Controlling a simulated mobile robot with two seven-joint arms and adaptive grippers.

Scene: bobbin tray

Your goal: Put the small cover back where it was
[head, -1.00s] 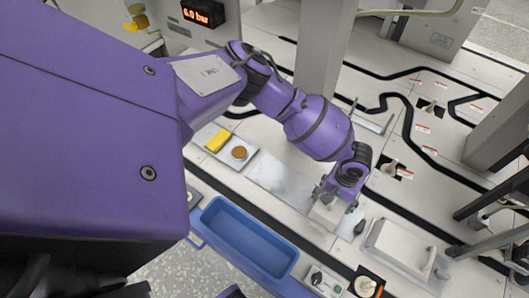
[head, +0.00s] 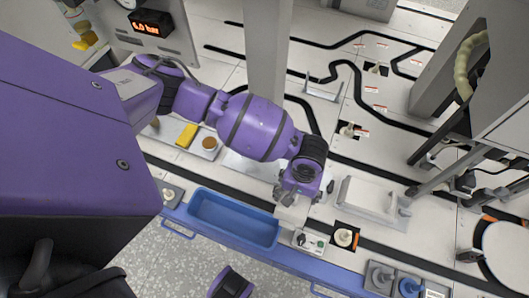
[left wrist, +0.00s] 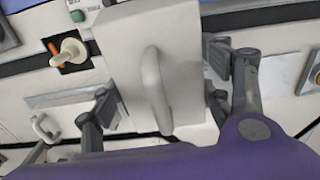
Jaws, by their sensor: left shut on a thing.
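My left gripper (head: 297,190) is shut on the small cover (head: 292,212), a pale plate with a raised bar handle. In the left wrist view the cover (left wrist: 180,60) shows its handle (left wrist: 155,90) between my two fingers (left wrist: 160,98). The cover is near the bench's front edge, by the small switch panel (head: 310,242). To its right is an opening with a cream knob (head: 344,237) and an orange edge; the knob also shows in the left wrist view (left wrist: 70,50). The cover's underside is hidden, and I cannot tell whether it touches the bench.
A larger white cover with a handle (head: 367,198) lies right of my gripper. A blue bin (head: 197,226) hangs at the front. A yellow block (head: 187,135) and a brown disc (head: 209,143) lie at left. A grey post (head: 268,60) stands behind my arm. Other openings (head: 350,130) lie farther back.

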